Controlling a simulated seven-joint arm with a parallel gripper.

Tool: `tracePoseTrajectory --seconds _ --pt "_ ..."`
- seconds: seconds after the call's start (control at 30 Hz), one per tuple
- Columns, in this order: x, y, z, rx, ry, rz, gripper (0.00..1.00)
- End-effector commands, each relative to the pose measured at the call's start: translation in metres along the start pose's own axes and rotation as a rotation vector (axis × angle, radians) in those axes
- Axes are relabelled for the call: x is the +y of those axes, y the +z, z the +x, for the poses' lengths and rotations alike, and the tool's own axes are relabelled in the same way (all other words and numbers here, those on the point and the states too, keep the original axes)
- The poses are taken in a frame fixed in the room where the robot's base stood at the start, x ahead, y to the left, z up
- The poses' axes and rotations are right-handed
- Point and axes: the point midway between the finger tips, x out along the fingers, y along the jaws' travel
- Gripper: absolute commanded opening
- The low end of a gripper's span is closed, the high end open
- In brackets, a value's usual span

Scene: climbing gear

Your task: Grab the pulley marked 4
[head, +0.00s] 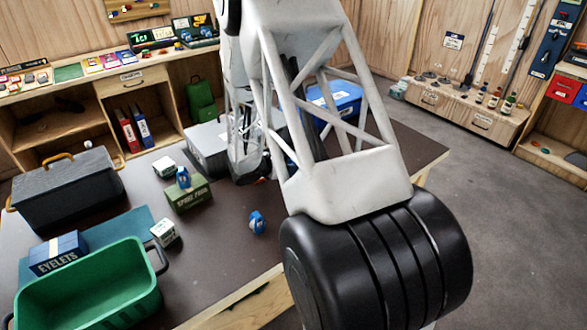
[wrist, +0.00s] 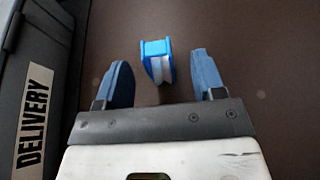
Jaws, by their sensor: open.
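In the wrist view a blue and white pulley (wrist: 157,60) lies on the dark table, ahead of and between the two blue fingers of my gripper (wrist: 160,62). The gripper is open and empty, with a gap on each side of the pulley. No number can be read on it. In the head view one blue pulley (head: 257,222) lies on the bare table and another (head: 183,177) rests on a green spare-cord box (head: 188,197). My arm hides part of the table, and I cannot tell which pulley the wrist view shows.
A grey case (wrist: 38,85) labelled DELIVERY stands close to my left finger. A green crate (head: 90,285), an eyelets box (head: 58,255), a dark toolbox (head: 68,190) and small white boxes (head: 164,233) occupy the table's left. The table around the bare-table pulley is clear.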

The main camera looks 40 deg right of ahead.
Motion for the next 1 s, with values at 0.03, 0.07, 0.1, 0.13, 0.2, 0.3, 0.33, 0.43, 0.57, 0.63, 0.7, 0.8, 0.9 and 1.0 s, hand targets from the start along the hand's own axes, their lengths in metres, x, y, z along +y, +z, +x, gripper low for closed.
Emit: tracePoseTrajectory --seconds 0.03,0.07,0.1,0.13,0.2,0.3,0.33,0.43,0.57,0.63,0.7,0.8,0.9,1.0 --pt "0.000 0.000 0.001 0.000 0.000 0.000 0.63" --pt "0.000 0.000 0.001 0.000 0.000 0.000 0.63" --pt "0.000 0.000 0.001 0.000 0.001 0.000 0.63" --pt "0.000 0.000 0.001 0.000 0.001 0.000 0.63" --pt "0.000 0.000 0.001 0.000 0.001 0.000 0.63" --pt "0.000 0.000 0.001 0.000 0.000 0.000 0.63" --pt "0.000 0.000 0.002 0.000 0.000 0.000 0.63" --pt "0.000 0.000 0.005 0.000 0.000 -0.001 0.63" --pt "0.001 -0.001 0.014 0.001 -0.001 -0.001 0.63" --pt "0.001 -0.001 0.022 0.001 -0.002 -0.001 0.63" --pt "0.001 -0.001 0.030 0.000 -0.001 -0.001 0.63" --pt "0.002 -0.001 0.040 0.000 -0.001 -0.001 0.63" --pt "0.002 -0.001 0.049 0.000 -0.001 -0.001 0.63" --pt "0.002 -0.001 0.053 0.000 0.000 -0.001 0.63"
